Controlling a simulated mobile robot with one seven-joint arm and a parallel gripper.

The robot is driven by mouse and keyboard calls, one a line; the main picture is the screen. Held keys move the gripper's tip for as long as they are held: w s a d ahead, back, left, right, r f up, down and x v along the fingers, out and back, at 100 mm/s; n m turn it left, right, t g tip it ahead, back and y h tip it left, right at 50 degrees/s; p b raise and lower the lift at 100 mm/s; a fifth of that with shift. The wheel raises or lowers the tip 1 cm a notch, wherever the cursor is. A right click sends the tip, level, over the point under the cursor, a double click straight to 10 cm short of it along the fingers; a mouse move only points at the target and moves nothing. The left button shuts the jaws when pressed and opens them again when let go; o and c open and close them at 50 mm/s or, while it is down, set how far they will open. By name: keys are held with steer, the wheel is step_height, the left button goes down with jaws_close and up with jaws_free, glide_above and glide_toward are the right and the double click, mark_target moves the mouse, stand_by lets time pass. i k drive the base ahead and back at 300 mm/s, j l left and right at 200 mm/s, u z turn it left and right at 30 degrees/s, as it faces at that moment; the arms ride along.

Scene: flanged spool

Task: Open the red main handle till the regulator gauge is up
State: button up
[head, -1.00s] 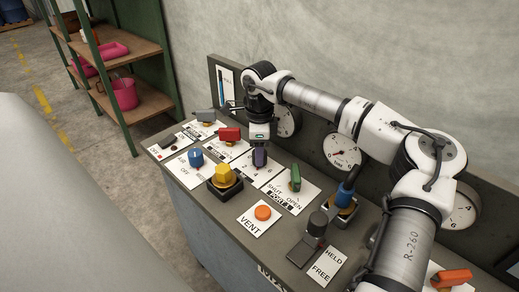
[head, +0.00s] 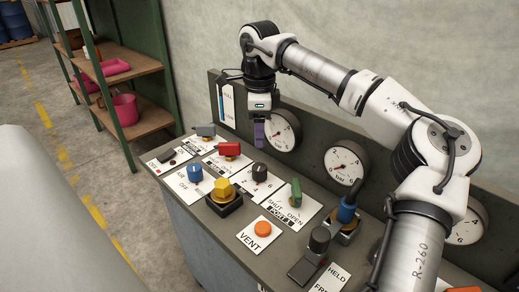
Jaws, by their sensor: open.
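A red handle (head: 230,148) sits on a white label plate in the back row of the panel; its label is too small to read. My gripper (head: 259,140) points down above the panel, to the right of the red handle and apart from it. Its purple fingers hold nothing; it is open. Three round gauges stand on the upright back board: a left one (head: 283,130), partly behind my gripper, a middle one (head: 346,162) and a right one (head: 470,226), partly behind my arm. I cannot tell which is the regulator gauge.
Close by stand a grey handle (head: 205,130), blue knob (head: 195,173), yellow knob (head: 224,191), black knob (head: 259,169), green handle (head: 296,192) and orange vent button (head: 263,228). A blue-topped valve (head: 346,212) stands farther right. A shelf (head: 125,72) is at the left.

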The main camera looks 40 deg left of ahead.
mark_target(225, 148)
steer(key=k, duration=1)
